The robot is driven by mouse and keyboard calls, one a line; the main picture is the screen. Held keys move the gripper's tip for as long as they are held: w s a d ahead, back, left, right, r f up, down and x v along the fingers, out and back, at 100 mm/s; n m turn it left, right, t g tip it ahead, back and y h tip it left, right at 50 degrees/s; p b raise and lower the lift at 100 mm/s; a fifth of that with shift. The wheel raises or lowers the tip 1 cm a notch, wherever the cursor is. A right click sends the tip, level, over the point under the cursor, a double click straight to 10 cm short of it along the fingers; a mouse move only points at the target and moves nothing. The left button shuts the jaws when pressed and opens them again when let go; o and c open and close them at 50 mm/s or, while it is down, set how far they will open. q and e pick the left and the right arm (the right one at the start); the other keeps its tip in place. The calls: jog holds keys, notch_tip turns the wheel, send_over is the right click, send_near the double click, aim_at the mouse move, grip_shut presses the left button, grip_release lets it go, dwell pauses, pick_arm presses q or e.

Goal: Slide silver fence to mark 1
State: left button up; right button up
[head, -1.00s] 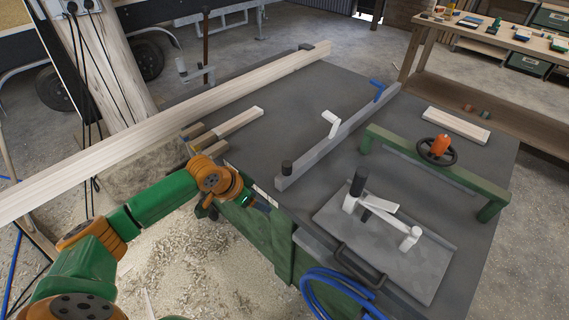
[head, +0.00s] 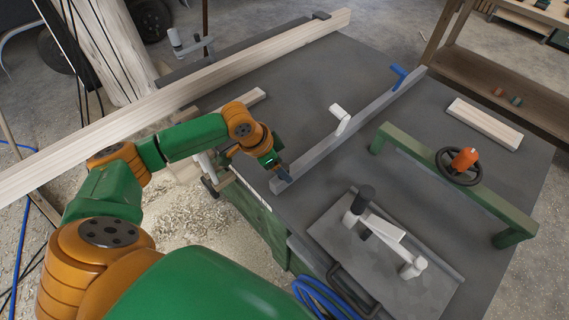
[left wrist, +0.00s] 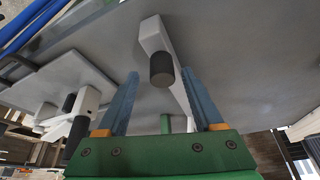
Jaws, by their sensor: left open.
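The silver fence (head: 378,108) is a long grey bar lying diagonally across the dark table top (head: 300,85). It carries a white lever (head: 341,119) mid-length and a blue lever (head: 399,74) at its far end. My left gripper (head: 279,166) is at the fence's near end and hides the black knob there in the head view. In the left wrist view my left gripper (left wrist: 160,74) has its two blue fingers apart, with the black knob (left wrist: 162,70) of the silver fence (left wrist: 182,92) between them in the picture. Contact cannot be told. Mark 1 cannot be made out. My right gripper is not in view.
A green frame (head: 420,165) with a black handwheel (head: 444,172) and a grey plate (head: 345,250) with a white clamp stand right of the fence. A long wooden beam (head: 190,97) crosses the left side. A short board (head: 486,124) lies at right. A blue hose (head: 325,300) hangs in front.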

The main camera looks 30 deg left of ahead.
pick_arm(q)
jog(key=shift+w+d+f, duration=0.15)
jog(key=shift+d+f, duration=0.05)
jog(key=shift+f, duration=0.25)
jog(key=shift+w+a+f, duration=0.1)
jog(key=shift+w+f, duration=0.3)
jog(key=shift+f, duration=0.05)
jog(key=shift+s+r, duration=0.1)
grip_shut()
dwell(0.6)
